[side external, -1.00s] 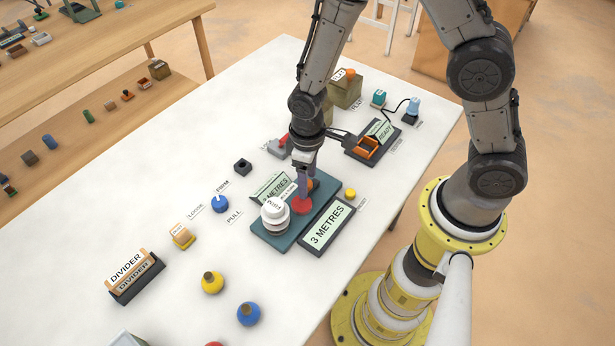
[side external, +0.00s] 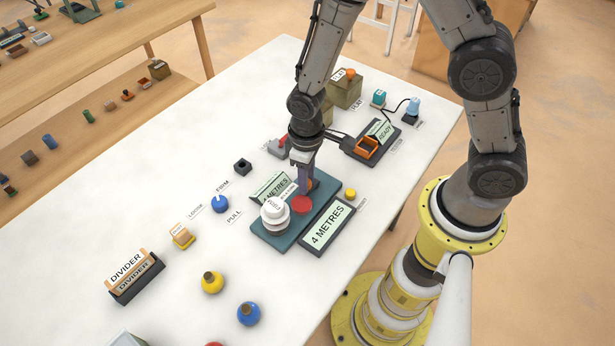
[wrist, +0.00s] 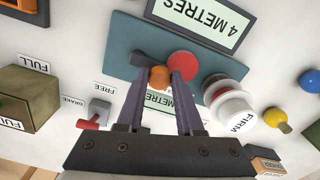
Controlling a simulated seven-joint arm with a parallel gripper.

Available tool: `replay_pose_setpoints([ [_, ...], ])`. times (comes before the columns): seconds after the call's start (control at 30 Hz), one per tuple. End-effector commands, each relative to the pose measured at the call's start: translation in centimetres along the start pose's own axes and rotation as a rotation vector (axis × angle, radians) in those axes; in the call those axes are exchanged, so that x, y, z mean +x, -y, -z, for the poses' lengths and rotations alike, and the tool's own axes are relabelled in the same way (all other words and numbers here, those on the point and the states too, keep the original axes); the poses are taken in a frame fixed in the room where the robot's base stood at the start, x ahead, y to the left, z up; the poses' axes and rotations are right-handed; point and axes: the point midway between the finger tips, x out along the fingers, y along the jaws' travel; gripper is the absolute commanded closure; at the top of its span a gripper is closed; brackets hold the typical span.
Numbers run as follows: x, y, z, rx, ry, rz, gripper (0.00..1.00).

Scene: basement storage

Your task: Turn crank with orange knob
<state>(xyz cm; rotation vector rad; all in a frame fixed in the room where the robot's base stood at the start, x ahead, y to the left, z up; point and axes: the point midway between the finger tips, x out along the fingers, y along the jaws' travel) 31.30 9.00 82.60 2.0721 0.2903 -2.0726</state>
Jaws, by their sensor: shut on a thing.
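A teal base plate (side external: 263,236) on the white table carries a red disc (side external: 302,204), a white knob stack (side external: 273,212) and a crank with an orange knob. In the wrist view the orange knob (wrist: 160,77) sits between the fingertips, on the end of a dark crank arm (wrist: 146,62) beside the red disc (wrist: 180,66). My gripper (wrist: 163,82) is shut on the orange knob; in the side view my gripper (side external: 303,192) hides much of the crank. The display panel (side external: 328,226) in front reads "4 METRES".
A blue knob (side external: 220,204), a black block (side external: 242,166), a yellow button (side external: 350,194) and a "READY" unit with an orange tray (side external: 366,147) stand around the plate. A "DIVIDER" holder (side external: 134,277) and yellow (side external: 212,282) and blue (side external: 248,313) round knobs stand nearer the front left.

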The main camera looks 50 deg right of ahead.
Motion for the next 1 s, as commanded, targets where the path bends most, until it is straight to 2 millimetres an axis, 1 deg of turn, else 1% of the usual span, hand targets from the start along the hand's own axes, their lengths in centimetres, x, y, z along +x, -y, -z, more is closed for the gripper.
replay_pose_setpoints([
  [0.2, -0.09, -0.25, 0.78, 0.207, -0.003, 0.000, 1.00],
  [0.3, -0.08, -0.35, 0.95, 0.276, -0.001, 0.000, 1.00],
  [0.43, -0.08, -0.40, 1.07, 0.314, -0.001, 0.000, 1.00],
  [0.7, -0.10, -0.40, 1.07, 0.316, -0.001, 0.000, 1.00],
  [0.73, -0.10, -0.40, 1.08, 0.315, -0.001, 0.000, 0.59],
  [0.87, -0.08, -0.40, 1.06, 0.315, -0.001, 0.000, 0.36],
  [0.9, -0.07, -0.40, 1.06, 0.315, -0.001, 0.000, 0.34],
  [1.0, -0.05, -0.40, 1.05, 0.314, -0.001, 0.000, 0.34],
])
